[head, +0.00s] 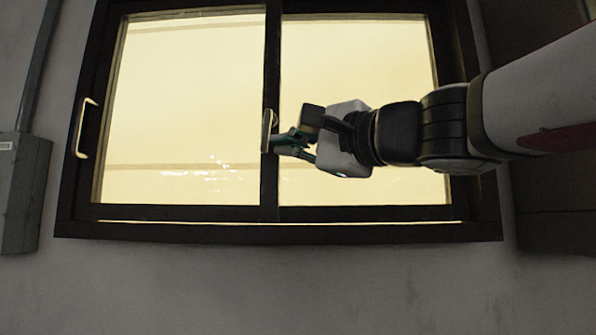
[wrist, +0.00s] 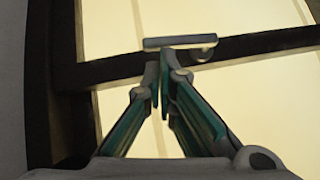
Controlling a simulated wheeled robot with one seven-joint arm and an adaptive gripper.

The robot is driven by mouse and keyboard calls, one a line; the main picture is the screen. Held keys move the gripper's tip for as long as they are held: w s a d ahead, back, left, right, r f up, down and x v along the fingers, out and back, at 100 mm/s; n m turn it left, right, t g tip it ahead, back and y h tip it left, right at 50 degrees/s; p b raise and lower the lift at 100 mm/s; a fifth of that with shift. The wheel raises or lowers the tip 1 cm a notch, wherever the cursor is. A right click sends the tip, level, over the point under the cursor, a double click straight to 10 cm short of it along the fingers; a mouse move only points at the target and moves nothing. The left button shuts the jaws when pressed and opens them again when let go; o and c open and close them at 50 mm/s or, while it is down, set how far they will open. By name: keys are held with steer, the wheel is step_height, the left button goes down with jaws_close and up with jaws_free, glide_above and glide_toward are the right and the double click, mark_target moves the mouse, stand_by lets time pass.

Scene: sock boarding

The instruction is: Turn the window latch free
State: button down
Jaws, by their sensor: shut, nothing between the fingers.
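The window (head: 190,211) has a dark frame, two bright panes and a dark middle bar. The latch (head: 268,131) is a small pale piece on the middle bar. In the wrist view the latch (wrist: 180,42) is a grey bar with a rounded knob at its right end. My gripper (head: 275,143) reaches in from the right, at the latch's lower end. In the wrist view my gripper (wrist: 162,62) has its fingertips together just below the latch, with nothing between them. I cannot tell whether the fingertips touch the latch.
A pale pull handle (head: 82,128) stands on the window's left frame side. A grey box (head: 22,190) with a pipe above it is on the wall at far left. The wall (head: 270,285) below the window is clear. A dark panel (head: 553,190) stands at the right.

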steer(key=shift+a+f+m+t+b, duration=0.4)
steer(key=shift+m+t+b, duration=0.15)
steer(key=shift+b, duration=1.75)
steer(key=shift+a+m+y+b, duration=0.1)
steer(key=shift+m+y+b, duration=0.25)
steer(key=shift+b, duration=0.5)
steer(key=shift+r+b, duration=0.1)
steer(key=shift+b, duration=0.3)
